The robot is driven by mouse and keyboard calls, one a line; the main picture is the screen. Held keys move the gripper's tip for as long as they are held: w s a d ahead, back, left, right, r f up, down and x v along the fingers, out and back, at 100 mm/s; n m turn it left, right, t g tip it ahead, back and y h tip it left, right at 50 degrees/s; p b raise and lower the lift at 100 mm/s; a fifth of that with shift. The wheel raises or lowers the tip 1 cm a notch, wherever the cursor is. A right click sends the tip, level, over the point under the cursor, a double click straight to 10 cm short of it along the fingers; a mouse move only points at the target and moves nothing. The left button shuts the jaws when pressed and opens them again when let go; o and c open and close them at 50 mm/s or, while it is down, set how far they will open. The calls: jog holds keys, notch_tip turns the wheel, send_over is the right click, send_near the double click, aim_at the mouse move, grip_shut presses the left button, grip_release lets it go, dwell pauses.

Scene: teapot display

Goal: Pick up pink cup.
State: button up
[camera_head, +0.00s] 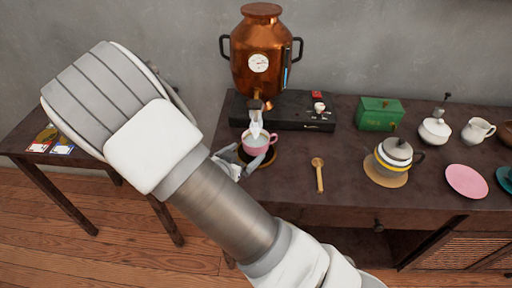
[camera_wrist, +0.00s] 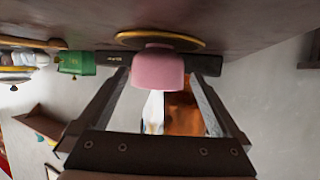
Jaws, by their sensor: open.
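The pink cup (camera_head: 257,149) stands upright under the spout of the copper urn, on a round brown coaster (camera_head: 271,161), with pale contents showing inside. In the wrist view, which is upside down, the pink cup (camera_wrist: 158,69) shows between my two fingers, its base towards the gold-edged coaster (camera_wrist: 126,37). My gripper (camera_head: 249,166) is open and low at the front of the cup, one finger on each side. My gripper (camera_wrist: 161,80) shows a gap between each finger and the cup. I cannot tell how far the fingers reach past it.
The copper urn (camera_head: 257,45) stands on a black base (camera_head: 290,124) right behind the cup. A wooden spoon (camera_head: 319,176), a striped teapot (camera_head: 395,157), a green box (camera_head: 379,114) and a pink plate (camera_head: 467,181) lie to the right. A side table (camera_head: 75,172) stands at left.

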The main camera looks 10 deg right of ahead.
aim_at(250, 150)
jog(key=shift+b+x, duration=0.85)
jog(key=shift+x, duration=1.85)
jog(key=shift+d+r, duration=0.1)
jog(key=shift+r, duration=0.05)
jog(key=c, duration=1.5)
jog(key=shift+o, duration=0.2)
jog(key=shift+r, duration=0.2)
